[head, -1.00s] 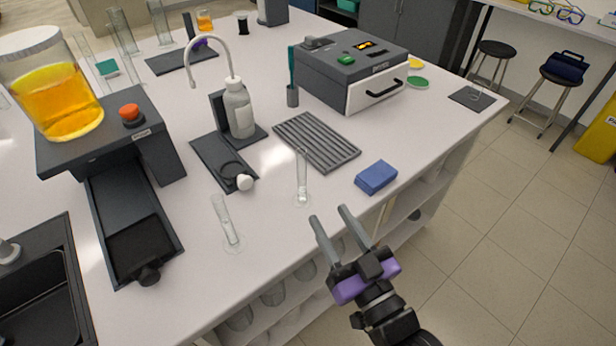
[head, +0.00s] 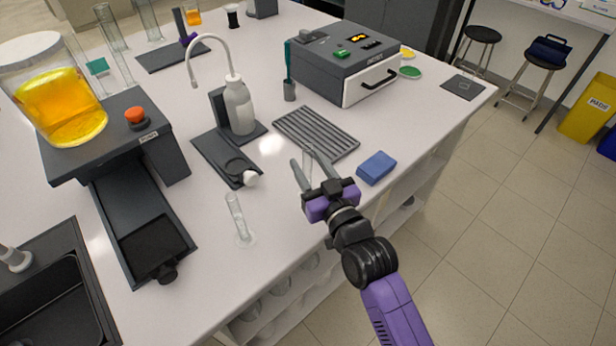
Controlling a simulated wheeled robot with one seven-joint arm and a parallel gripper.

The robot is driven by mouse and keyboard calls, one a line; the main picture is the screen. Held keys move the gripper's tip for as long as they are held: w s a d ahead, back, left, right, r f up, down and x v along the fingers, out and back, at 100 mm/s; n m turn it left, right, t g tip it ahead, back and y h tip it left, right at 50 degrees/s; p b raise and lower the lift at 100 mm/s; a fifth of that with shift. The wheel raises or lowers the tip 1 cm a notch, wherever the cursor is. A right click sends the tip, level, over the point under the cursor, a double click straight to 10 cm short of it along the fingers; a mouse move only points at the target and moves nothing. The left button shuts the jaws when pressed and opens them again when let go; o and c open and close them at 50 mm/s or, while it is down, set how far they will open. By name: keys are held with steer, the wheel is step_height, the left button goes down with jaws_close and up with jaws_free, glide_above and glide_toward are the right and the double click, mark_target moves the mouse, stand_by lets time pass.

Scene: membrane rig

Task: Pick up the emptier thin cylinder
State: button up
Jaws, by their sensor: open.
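A blue block (head: 376,168) lies just right of my gripper. A ribbed grey rack (head: 330,138) lies behind, and a white wash bottle (head: 240,108) stands behind left. A dark device with an orange liquid jar (head: 60,105) stands at left. Bench is clear between the cylinders.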

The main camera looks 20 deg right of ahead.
steer(key=w+p, duration=0.1)
steer(key=w, duration=0.3)
steer(key=shift+w+r, duration=0.1)
steer(key=shift+w, duration=0.05)
jaws_close()
stand_by(1.3)
